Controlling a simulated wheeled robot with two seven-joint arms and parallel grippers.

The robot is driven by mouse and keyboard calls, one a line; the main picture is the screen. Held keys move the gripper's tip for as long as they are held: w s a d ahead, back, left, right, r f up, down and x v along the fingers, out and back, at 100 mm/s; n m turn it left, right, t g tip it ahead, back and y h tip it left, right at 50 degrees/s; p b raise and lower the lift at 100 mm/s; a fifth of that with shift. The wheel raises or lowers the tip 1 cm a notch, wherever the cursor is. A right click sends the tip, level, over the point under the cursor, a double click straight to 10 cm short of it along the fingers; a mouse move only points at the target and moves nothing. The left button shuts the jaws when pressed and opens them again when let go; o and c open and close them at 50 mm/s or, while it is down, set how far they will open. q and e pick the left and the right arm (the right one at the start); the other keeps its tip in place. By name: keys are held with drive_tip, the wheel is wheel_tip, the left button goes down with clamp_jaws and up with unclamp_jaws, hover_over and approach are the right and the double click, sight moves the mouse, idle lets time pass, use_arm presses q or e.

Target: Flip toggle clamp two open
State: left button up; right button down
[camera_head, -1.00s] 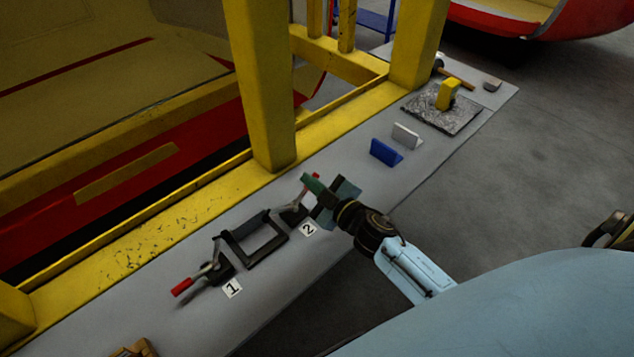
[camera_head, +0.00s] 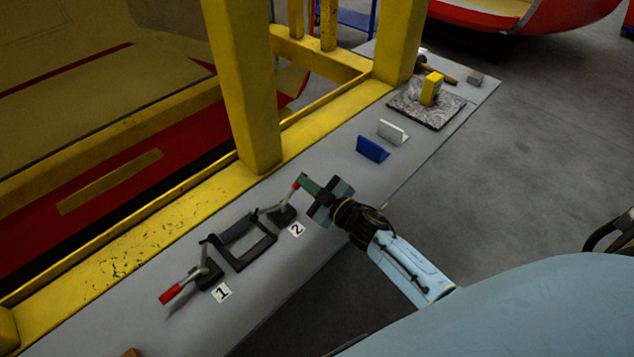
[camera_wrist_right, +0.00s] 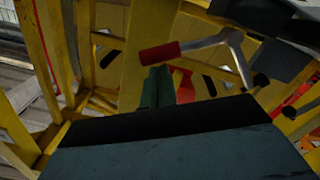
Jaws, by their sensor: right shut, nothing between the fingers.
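Toggle clamp two (camera_head: 284,214) stands on the grey table beside the "2" label (camera_head: 297,229). Its lever rises at a slant to a red handle (camera_head: 299,181). My right gripper (camera_head: 309,185) is shut and empty, its green fingertips right beside the red handle. In the right wrist view, the red handle (camera_wrist_right: 160,53) and its metal lever lie just beyond the shut green fingers (camera_wrist_right: 156,86); I cannot tell whether they touch. Toggle clamp one (camera_head: 208,273) has its red handle low, towards the lower left. My left gripper is out of view.
A black frame (camera_head: 245,250) stands between the clamps. A blue block (camera_head: 372,149) and a white block (camera_head: 392,131) stand farther along the table. A yellow block (camera_head: 431,88) is on a grey slab (camera_head: 425,111). A yellow post (camera_head: 245,90) rises behind clamp two.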

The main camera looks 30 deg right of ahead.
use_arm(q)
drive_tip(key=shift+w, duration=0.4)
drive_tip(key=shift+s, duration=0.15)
